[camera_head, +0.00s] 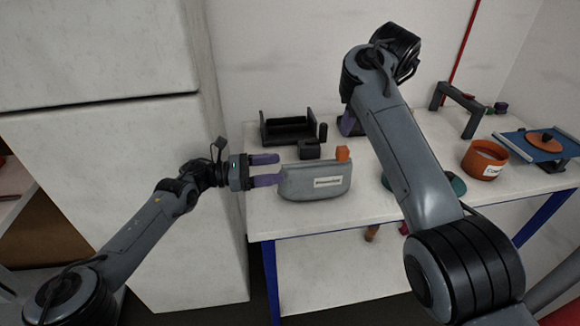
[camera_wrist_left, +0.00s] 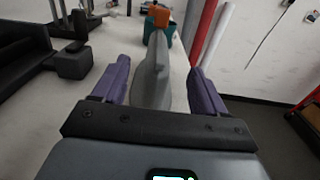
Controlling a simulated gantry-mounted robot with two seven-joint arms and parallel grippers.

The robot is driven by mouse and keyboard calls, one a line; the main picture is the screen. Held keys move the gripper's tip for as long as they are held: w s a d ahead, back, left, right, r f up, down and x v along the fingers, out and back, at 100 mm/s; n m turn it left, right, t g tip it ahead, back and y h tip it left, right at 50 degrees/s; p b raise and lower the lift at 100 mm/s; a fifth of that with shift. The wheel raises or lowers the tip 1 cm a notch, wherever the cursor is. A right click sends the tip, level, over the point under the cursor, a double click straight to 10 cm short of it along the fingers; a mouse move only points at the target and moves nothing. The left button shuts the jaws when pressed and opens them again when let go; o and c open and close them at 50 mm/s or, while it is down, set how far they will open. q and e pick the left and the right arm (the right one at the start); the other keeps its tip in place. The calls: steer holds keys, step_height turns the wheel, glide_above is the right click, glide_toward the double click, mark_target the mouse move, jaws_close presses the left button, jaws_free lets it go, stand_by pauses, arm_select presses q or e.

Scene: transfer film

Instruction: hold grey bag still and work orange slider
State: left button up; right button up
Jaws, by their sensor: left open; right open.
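The grey bag (camera_head: 312,188) stands upright near the front left edge of the white table, with a pale label on its front. My left gripper (camera_head: 266,170) is open at the bag's left end. In the left wrist view the grey bag (camera_wrist_left: 154,75) lies between its two purple fingers, with a gap visible on each side. My right gripper (camera_head: 349,122) is mostly hidden behind its own arm, behind and right of the slider.
A black tray-like holder (camera_head: 287,128) and a small dark block (camera_head: 309,149) stand behind the bag. A teal object (camera_head: 455,184) is partly hidden by my right arm. An orange tub (camera_head: 484,160) and a blue board (camera_head: 545,145) stand at the right.

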mark_target(293, 165)
arm_select(q)
steer(key=shift+w+d, duration=0.2)
steer(key=shift+d, duration=1.25)
steer(key=shift+w+d, duration=0.2)
steer(key=shift+d, duration=1.25)
